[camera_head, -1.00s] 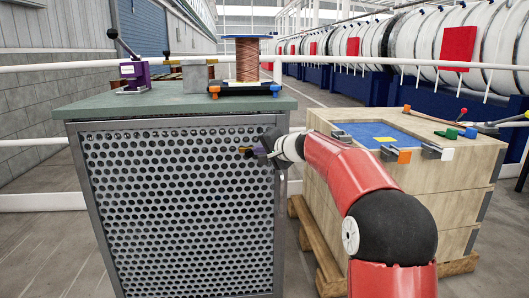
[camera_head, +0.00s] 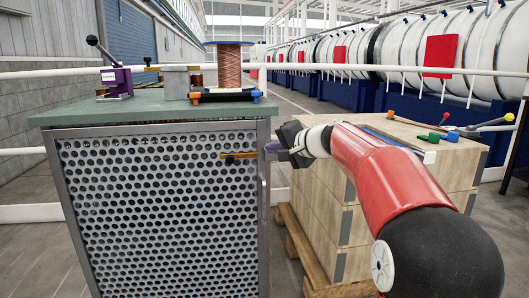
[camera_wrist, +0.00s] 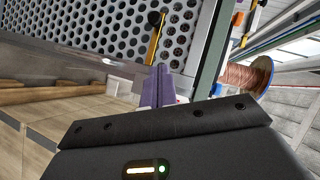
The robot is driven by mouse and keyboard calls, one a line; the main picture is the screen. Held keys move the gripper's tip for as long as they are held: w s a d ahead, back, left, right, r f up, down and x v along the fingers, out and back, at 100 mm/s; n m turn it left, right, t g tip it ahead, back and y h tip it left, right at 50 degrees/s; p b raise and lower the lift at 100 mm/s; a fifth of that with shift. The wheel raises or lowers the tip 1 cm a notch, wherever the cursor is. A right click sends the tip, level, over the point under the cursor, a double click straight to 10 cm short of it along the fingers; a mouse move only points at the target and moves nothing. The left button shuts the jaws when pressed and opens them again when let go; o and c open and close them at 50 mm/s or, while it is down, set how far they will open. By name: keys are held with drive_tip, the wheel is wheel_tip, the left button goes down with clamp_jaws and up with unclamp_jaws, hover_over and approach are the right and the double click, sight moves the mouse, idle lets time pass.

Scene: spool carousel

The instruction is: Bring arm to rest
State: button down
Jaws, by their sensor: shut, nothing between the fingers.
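My red and black arm reaches in from the right of the head view. My gripper (camera_head: 272,147) is shut and empty by the right edge of the perforated cabinet (camera_head: 160,215). In the wrist view, its purple fingers (camera_wrist: 163,85) lie together, below a yellow strip with a black knob (camera_wrist: 155,38) on the perforated panel. That yellow strip (camera_head: 240,155) also shows in the head view, just left of the fingers and apart from them.
On the cabinet's green top stand a purple lever clamp (camera_head: 116,80), a grey block (camera_head: 176,82) and a copper spool (camera_head: 229,70), which also shows in the wrist view (camera_wrist: 248,76). A wooden crate (camera_head: 325,205) with tools stands right, partly behind my arm.

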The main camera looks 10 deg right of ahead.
drive_tip(key=shift+s+d+r, duration=0.1)
drive_tip(key=shift+s, duration=0.1)
drive_tip(key=s+a+f+n+g+h, duration=0.1)
drive_tip(key=s+a+f+n+g, duration=0.15)
drive_tip(key=s, duration=0.65)
drive_tip(key=s+a+f+n+g+h, duration=0.15)
drive_tip(key=s+f, duration=0.25)
drive_tip(key=s, duration=0.5)
drive_tip(key=s+d+f+n+h, duration=0.1)
drive_tip(key=s+f, duration=0.3)
drive_tip(key=s, duration=0.3)
drive_tip(key=s+d+f+n+g+h+p, duration=0.1)
drive_tip(key=s+f+h, duration=0.1)
drive_tip(key=s+f, duration=0.2)
drive_tip(key=s+d+f+n+g+h, duration=0.1)
drive_tip(key=s+f, duration=0.4)
drive_tip(key=s, duration=0.5)
drive_tip(key=shift+s+d+n+h+p, duration=0.35)
drive_tip(key=shift+d+h, duration=0.2)
drive_tip(key=shift+h, duration=0.1)
drive_tip(key=shift+w, duration=0.1)
